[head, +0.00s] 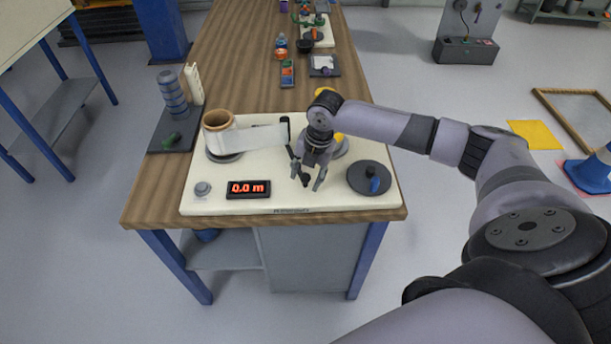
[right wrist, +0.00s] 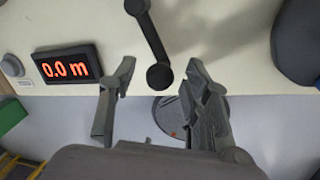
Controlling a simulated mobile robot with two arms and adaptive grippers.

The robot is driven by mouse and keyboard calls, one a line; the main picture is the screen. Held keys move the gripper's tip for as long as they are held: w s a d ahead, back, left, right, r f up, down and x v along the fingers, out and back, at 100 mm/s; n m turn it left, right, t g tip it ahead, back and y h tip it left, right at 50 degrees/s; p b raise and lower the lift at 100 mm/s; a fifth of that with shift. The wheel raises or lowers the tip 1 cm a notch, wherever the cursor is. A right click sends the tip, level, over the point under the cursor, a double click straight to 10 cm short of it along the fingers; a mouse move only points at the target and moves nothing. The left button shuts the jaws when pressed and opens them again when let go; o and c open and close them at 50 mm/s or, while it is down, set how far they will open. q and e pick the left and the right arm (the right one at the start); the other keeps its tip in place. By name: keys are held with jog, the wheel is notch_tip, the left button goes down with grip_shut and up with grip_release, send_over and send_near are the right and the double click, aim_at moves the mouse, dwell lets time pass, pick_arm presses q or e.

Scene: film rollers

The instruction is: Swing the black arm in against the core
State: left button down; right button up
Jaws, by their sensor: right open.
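The black arm (head: 292,153) stands out from the cream board toward its front edge. In the right wrist view the black arm (right wrist: 151,40) ends in a round knob (right wrist: 160,77) between my fingertips. My right gripper (head: 309,178) is open above the board, one finger on each side of the knob; I cannot tell if either touches it. In the right wrist view the gripper (right wrist: 161,84) shows a gap on both sides. A yellow part (head: 339,137), perhaps the core, sits on a grey disc (head: 342,149), mostly hidden by my right wrist. My left gripper is out of view.
A film roll (head: 217,131) stands at the board's left with a white strip (head: 256,138) reaching right. A display (head: 248,189) reads 0.0 m beside a grey knob (head: 202,188). Small items stand farther back.

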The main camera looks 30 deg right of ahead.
jog(key=shift+a+f, duration=0.1)
jog(key=shift+f, duration=0.6)
jog(key=shift+c, duration=0.5)
grip_shut()
jog(key=shift+w, duration=0.1)
